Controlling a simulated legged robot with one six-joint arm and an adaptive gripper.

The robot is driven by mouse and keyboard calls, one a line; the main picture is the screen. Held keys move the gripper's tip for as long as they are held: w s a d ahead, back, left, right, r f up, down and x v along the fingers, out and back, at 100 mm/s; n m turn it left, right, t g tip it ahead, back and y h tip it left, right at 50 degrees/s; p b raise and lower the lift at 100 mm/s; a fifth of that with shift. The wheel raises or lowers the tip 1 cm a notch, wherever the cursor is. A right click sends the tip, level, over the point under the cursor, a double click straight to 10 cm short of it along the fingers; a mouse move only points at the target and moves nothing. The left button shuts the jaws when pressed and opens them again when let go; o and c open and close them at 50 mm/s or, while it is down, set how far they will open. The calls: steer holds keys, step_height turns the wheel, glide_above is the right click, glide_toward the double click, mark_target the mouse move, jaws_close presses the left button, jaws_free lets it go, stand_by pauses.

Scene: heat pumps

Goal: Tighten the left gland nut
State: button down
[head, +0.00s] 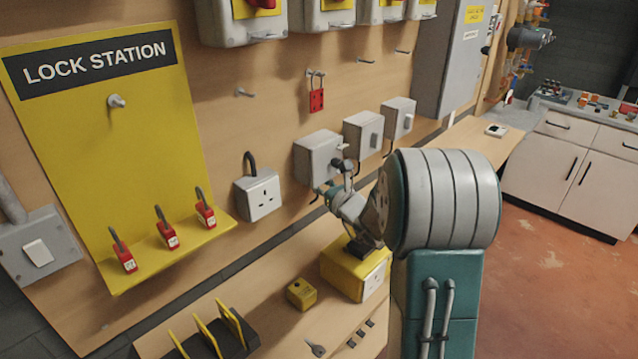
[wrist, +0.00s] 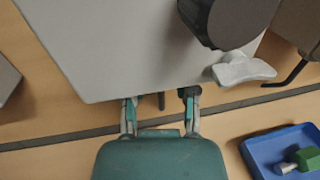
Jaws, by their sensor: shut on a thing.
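The left grey wall box (head: 316,158) is the nearest of three in the head view. Its grey face (wrist: 110,45) fills the upper part of the wrist view. My gripper (head: 333,187) is at the lower edge of this box. In the wrist view, the two fingers of my gripper (wrist: 160,103) reach up under that edge, with a gap between them. A thin dark piece (wrist: 161,101) shows between the fingers. The left gland nut itself is hidden behind the box edge and the fingers, which are closed around it. My arm partly covers the area in the head view.
A black round part (wrist: 230,20) and a grey wing-shaped handle (wrist: 243,68) lie close to my fingers. A blue tray (wrist: 262,158) with a green block is at lower right. A yellow box (head: 343,272) stands on the bench below my gripper. Two more grey boxes (head: 362,137) hang to the right.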

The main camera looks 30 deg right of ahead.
steer(key=shift+n+y, duration=0.4)
steer(key=shift+y, duration=0.2)
steer(key=n+g+y, duration=0.1)
steer(key=y, duration=0.1)
steer(key=n+y, duration=0.1)
steer(key=y, duration=0.1)
steer(key=shift+w+d+n+g, duration=0.1)
steer(key=shift+d+n+g, duration=0.1)
steer(key=shift+n+g, duration=0.2)
steer(key=n+g+y, duration=0.5)
steer(key=y, duration=0.1)
steer(key=shift+w+r, duration=0.1)
steer(key=shift+n+y, duration=0.3)
steer(key=shift+c, duration=2)
jaws_free()
